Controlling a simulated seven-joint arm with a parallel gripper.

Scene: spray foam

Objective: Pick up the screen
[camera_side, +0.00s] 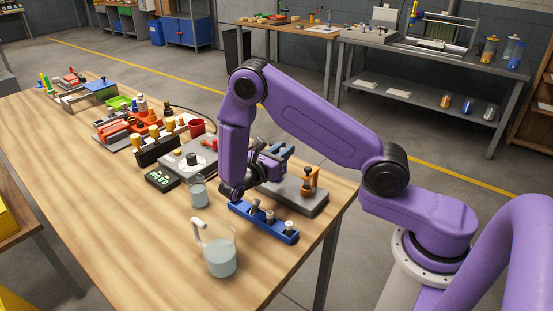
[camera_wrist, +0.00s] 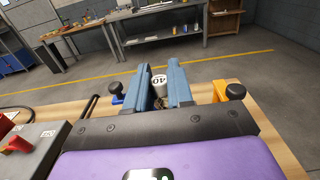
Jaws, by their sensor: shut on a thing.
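A small pale cylinder marked "40" (camera_wrist: 159,79), which looks like the screen, sits between the two blue-grey fingers of my gripper (camera_wrist: 159,67) in the wrist view. The fingers are shut on it, one on each side. In the side view my gripper (camera_side: 284,151) points away from the camera, above a grey fixture base (camera_side: 315,205); I cannot make out the held screen there. A blue rack (camera_side: 280,233) with several small grey-and-white cylinders lies in front of the fixture, below my wrist.
An orange post (camera_side: 307,182) stands on the fixture; its black knob (camera_wrist: 235,91) is close right of the fingers. A beaker (camera_side: 198,192) and a pitcher (camera_side: 220,258) of liquid stand left of the rack. The table's front-left is clear.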

